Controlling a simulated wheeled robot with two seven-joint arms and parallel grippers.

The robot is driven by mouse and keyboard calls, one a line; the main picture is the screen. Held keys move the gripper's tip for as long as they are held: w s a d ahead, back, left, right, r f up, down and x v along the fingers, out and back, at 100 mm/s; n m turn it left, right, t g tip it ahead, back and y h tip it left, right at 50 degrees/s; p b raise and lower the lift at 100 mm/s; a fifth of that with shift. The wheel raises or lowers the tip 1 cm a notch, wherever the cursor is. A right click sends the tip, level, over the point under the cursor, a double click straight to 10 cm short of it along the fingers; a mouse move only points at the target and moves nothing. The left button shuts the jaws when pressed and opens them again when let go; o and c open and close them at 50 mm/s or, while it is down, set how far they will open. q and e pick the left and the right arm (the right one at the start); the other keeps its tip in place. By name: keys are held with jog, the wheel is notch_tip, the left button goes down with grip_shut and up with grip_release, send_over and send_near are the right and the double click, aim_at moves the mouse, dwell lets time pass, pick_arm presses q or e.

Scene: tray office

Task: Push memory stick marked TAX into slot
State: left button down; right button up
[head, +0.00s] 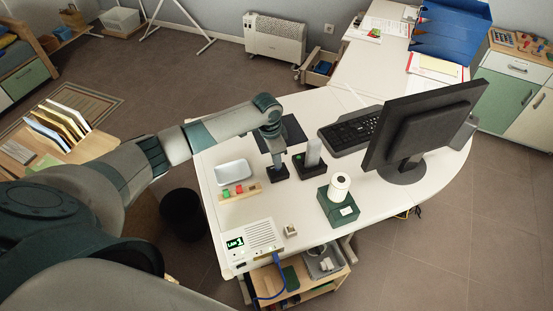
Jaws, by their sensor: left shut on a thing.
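My left gripper (277,172) points down over the white desk (210,165), at the front edge of a dark mat. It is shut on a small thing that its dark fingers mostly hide. I cannot read a TAX mark anywhere. A wooden holder (241,193) with small red and green pieces lies to the left and nearer; whether these are memory sticks is too small to tell. Just right of the gripper stands a dark base (307,176) with a green light and a grey upright part (313,153). I cannot make out a slot. My right gripper is not in view.
A white dish (233,172) lies left of the gripper. A white roll stands on a green box (337,209) to the right. A white device with a green display (253,242) is at the near edge. The keyboard (350,131) and monitor (420,125) are behind right.

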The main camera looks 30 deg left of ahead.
pick_arm(q)
jog(key=shift+p, duration=0.35)
jog(key=shift+f, duration=0.35)
dwell(1.3)
dwell(1.8)
jog(key=c, duration=1.8)
grip_release()
jog(key=shift+c, duration=0.2)
notch_tip(320, 180, up, 17)
jog(key=s+a+b, duration=0.1)
jog(key=b, duration=0.2)
jog(key=shift+s+a, duration=0.2)
jog(key=shift+s, duration=0.1)
jog(key=shift+s, duration=0.1)
